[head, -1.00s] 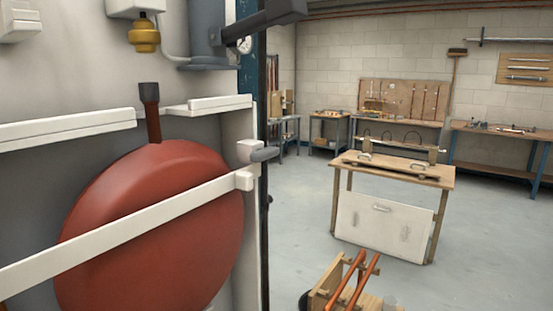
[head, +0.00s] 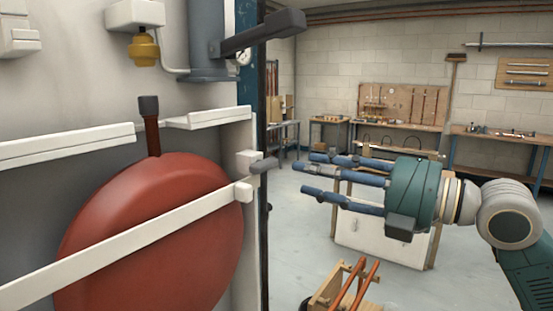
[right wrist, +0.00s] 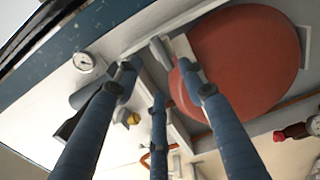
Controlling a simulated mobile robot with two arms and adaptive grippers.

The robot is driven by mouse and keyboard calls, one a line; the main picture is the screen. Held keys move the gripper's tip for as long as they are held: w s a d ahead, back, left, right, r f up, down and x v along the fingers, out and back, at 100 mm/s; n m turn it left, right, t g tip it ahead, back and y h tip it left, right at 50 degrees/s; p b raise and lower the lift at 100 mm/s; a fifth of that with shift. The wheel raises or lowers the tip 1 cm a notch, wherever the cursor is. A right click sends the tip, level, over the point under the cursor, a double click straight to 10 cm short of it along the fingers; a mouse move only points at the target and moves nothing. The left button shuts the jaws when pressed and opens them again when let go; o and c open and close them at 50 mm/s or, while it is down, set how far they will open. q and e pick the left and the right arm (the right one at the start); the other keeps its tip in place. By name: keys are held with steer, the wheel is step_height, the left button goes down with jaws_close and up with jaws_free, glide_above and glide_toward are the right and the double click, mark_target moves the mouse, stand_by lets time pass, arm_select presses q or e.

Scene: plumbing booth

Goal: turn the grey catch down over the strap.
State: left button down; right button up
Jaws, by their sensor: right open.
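The grey catch (head: 264,165) sticks out sideways, roughly level, from a white block (head: 245,160) on the panel's right edge. The white strap (head: 130,246) runs slantwise across the front of the round red vessel (head: 150,225). Its right end lies just below the catch. My right gripper (head: 305,174) is open and empty, its blue fingers pointing left at the catch with a gap between. In the right wrist view the open fingers (right wrist: 160,82) spread in front of the red vessel (right wrist: 243,60); they partly hide the catch area. My left gripper is not in view.
A dark grey arm-like bar (head: 263,33) juts out above the catch. A white ledge (head: 206,118) runs above the vessel. A wooden stand with copper pipes (head: 345,288) is low in front.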

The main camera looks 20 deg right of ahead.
mark_target(270, 164)
steer(key=p+x, duration=0.1)
steer(key=x, duration=0.2)
steer(key=p+x, duration=0.2)
steer(key=x, duration=0.2)
steer(key=shift+w+a+r+p, duration=0.15)
steer(key=shift+r+p, duration=0.05)
steer(key=shift+p, duration=0.1)
steer(key=shift+w+a+f, duration=0.2)
steer(key=shift+w+a, duration=0.15)
steer(key=shift+w, duration=0.05)
jaws_close()
